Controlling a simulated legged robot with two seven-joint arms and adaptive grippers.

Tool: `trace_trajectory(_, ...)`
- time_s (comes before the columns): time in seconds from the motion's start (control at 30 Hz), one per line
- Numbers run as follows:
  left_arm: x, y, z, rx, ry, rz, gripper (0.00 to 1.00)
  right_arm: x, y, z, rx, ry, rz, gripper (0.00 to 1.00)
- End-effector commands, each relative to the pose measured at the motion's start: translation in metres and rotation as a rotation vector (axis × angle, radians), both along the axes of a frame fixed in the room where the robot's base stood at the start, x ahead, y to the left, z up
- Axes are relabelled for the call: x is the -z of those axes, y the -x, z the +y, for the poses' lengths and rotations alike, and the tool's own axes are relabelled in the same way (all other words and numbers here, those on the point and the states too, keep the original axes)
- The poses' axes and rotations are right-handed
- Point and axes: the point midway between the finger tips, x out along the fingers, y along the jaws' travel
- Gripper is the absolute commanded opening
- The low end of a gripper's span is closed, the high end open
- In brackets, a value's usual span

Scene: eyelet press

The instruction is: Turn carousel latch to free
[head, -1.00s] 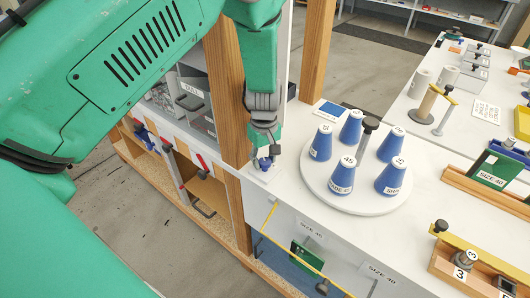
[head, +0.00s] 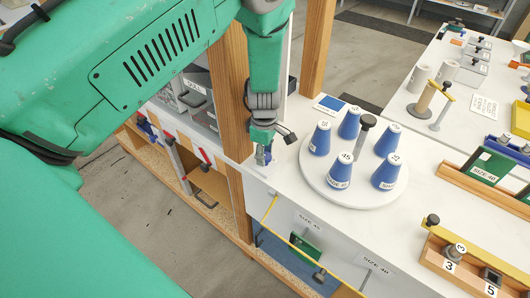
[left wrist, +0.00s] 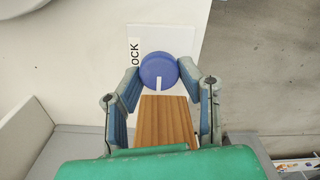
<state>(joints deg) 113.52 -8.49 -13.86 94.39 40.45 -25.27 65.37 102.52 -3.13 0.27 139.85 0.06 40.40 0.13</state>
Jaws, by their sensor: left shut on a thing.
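The carousel is a white round disc (head: 352,196) on the white bench, bearing several blue numbered cones (head: 340,170) around a grey-topped post (head: 364,132). The latch is a round blue knob (left wrist: 158,69) on the bench at the carousel's left. My left gripper (head: 266,154) points down at the knob. In the left wrist view its blue-padded fingers (left wrist: 158,76) are shut on the knob's sides. In the head view the fingers mostly hide the knob. My right gripper is out of view.
A wooden post (head: 234,110) stands close left of my left gripper. A blue-and-white card (head: 332,105) lies behind the carousel. Wooden fixtures (head: 470,262) lie to the right. A yellow rail (head: 300,245) runs along the bench front.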

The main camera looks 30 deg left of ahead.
Motion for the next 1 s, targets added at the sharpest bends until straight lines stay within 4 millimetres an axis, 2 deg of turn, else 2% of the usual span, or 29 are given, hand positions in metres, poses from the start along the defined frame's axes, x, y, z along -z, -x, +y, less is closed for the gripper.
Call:
trace_trajectory(0.47, 0.000, -0.001, 0.000, -0.012, -0.001, -0.004, 0.03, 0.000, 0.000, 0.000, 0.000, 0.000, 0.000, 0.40)
trace_trajectory(0.5, 0.000, -0.002, 0.000, -0.012, -0.001, -0.004, 0.46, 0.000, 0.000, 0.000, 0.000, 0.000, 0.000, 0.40)
trace_trajectory(0.53, 0.000, -0.001, 0.000, -0.012, -0.001, -0.004, 0.52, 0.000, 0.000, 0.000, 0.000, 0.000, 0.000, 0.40)
trace_trajectory(0.87, -0.002, 0.000, 0.000, -0.010, -0.001, -0.003, 0.52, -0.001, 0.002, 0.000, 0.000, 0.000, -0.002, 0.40)
trace_trajectory(1.0, -0.016, -0.001, 0.000, -0.009, -0.001, -0.005, 0.52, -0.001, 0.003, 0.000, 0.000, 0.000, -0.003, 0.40)
